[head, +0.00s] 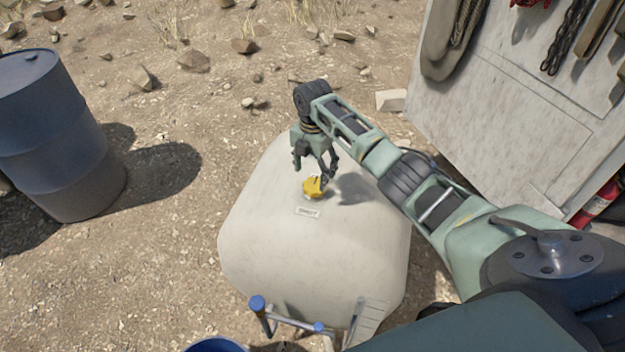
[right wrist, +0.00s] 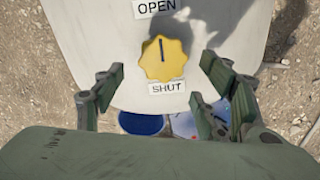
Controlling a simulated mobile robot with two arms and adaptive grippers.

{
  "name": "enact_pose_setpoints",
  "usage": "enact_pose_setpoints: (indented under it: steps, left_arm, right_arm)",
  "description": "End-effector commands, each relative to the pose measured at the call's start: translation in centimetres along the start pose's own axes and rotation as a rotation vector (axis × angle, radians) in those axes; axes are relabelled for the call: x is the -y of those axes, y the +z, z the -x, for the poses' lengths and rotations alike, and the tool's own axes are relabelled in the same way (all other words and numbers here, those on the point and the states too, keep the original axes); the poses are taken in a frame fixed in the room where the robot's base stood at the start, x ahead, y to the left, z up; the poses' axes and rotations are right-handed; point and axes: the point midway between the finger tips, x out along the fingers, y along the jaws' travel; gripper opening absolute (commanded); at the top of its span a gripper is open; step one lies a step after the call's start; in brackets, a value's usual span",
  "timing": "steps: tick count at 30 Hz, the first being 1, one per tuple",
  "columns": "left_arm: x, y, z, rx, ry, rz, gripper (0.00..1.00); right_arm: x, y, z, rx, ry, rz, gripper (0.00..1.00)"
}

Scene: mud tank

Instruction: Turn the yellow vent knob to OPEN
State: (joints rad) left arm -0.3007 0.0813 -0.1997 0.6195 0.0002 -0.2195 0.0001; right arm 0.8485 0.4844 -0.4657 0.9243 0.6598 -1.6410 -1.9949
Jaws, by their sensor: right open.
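The yellow vent knob (head: 313,188) sits on top of the pale tank (head: 265,240). In the right wrist view the lobed knob (right wrist: 165,66) lies between an OPEN label (right wrist: 155,8) above it and a SHUT label (right wrist: 167,88) just below it. A dark mark on the knob runs from its middle up toward the OPEN side. My right gripper (head: 316,168) is over the knob, its fingers (right wrist: 163,72) spread open on either side, with nothing held. I cannot tell whether a finger touches the knob. My left gripper is not in view.
A dark blue drum (head: 50,130) stands at the left on stony ground. A pale panel (head: 500,100) with hanging straps and chain stands at the right, with a red cylinder (head: 597,200) by its lower edge. Blue-capped rails (head: 290,322) stand at the tank's near side.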

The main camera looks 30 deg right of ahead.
Motion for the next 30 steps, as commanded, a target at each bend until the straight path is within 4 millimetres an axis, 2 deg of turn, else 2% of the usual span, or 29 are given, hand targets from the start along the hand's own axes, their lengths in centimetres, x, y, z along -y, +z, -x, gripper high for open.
enact_pose_setpoints:
  steps: [1, 6, 12, 30]
  left_arm:
    - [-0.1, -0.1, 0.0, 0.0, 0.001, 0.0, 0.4]
    - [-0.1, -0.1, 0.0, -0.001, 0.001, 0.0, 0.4]
    - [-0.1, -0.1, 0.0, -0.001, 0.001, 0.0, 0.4]
    - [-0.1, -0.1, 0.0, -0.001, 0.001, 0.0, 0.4]
  right_arm:
    - [-0.1, 0.1, 1.3, 0.003, 0.005, 0.002, 0.66]
    - [-0.1, 0.0, 4.5, 0.001, 0.003, 0.001, 0.66]
    - [-0.1, 0.0, 6.6, -0.001, 0.001, 0.0, 0.66]
    - [-0.1, -0.1, 6.9, -0.001, 0.001, 0.0, 0.66]
